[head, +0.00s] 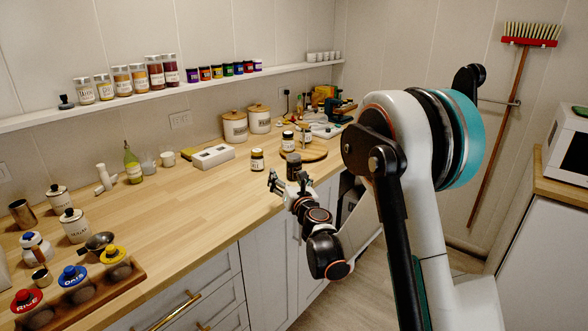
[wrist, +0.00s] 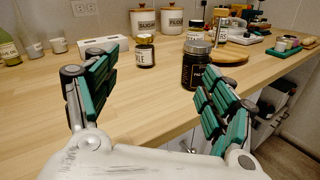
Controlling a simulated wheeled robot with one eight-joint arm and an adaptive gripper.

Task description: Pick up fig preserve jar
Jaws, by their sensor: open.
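Several small dark jars stand on the wooden counter; their labels are too small to read, so I cannot tell for sure which is the fig preserve jar. My gripper (wrist: 160,72) is open and empty at the counter's front edge, also in the head view (head: 286,184). Contact with the dark jar cannot be told.
Two more jars stand by a round wooden board (head: 314,153). White canisters (head: 235,127) stand behind. A white box (head: 213,156) lies left of the jars. The counter (head: 190,210) is clear to the left of my gripper. Cabinets (head: 270,260) drop below the edge.

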